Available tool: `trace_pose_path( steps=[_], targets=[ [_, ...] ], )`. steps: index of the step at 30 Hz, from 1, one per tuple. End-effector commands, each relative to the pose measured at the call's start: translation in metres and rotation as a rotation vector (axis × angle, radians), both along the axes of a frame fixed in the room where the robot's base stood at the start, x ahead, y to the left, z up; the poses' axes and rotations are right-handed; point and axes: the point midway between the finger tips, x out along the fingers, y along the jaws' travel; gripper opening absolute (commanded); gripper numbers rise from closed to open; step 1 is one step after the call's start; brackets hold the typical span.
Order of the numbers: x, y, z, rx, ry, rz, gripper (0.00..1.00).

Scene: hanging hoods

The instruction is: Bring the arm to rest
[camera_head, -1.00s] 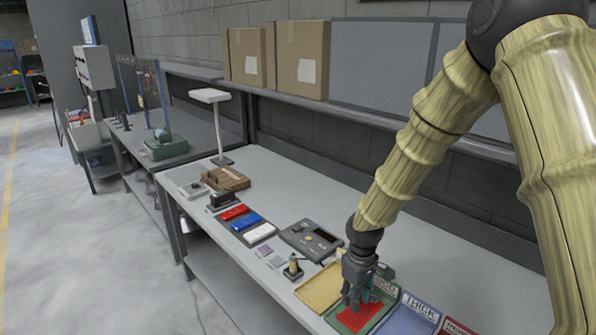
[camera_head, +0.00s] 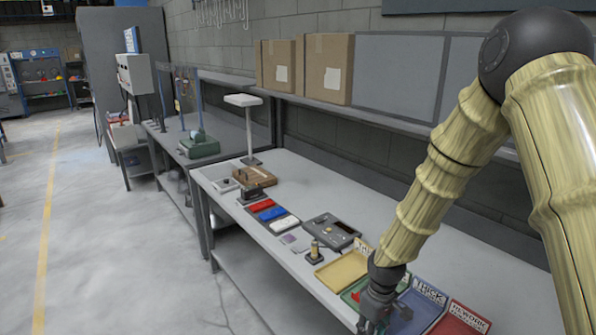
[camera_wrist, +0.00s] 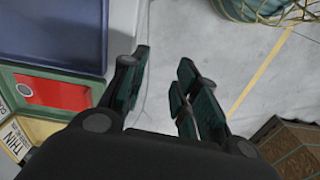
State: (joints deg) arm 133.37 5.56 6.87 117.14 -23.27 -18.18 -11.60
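My arm, with bamboo-like links, reaches down at the right of the head view. My gripper (camera_head: 373,318) is at the table's front edge, by the green tray (camera_head: 352,292). In the wrist view my gripper (camera_wrist: 163,62) has its dark fingers apart, with only grey floor between them. It is open and empty. A red piece (camera_wrist: 52,92) lies in the green tray to the left of the fingers. In the head view only a bit of the red piece shows beside the gripper.
A yellow tray (camera_head: 341,271), a blue tray (camera_head: 418,305) and a red tray (camera_head: 459,322) stand along the table (camera_head: 290,245). Small devices and coloured blocks sit further left. Cardboard boxes (camera_head: 324,68) stand on the shelf. Open floor (camera_head: 110,240) lies left of the table.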

Motion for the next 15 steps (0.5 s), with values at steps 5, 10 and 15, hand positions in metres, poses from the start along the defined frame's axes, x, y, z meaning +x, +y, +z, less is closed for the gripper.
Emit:
trace_pose_path(
  steps=[5, 10, 15],
  targets=[
    [-0.027, 0.002, -0.04, 0.028, 0.014, -0.054, 0.3],
    [-0.063, 0.007, -0.088, 0.058, 0.03, -0.126, 0.3],
    [-0.121, 0.007, -0.152, 0.082, 0.045, -0.246, 0.3]
  ],
)
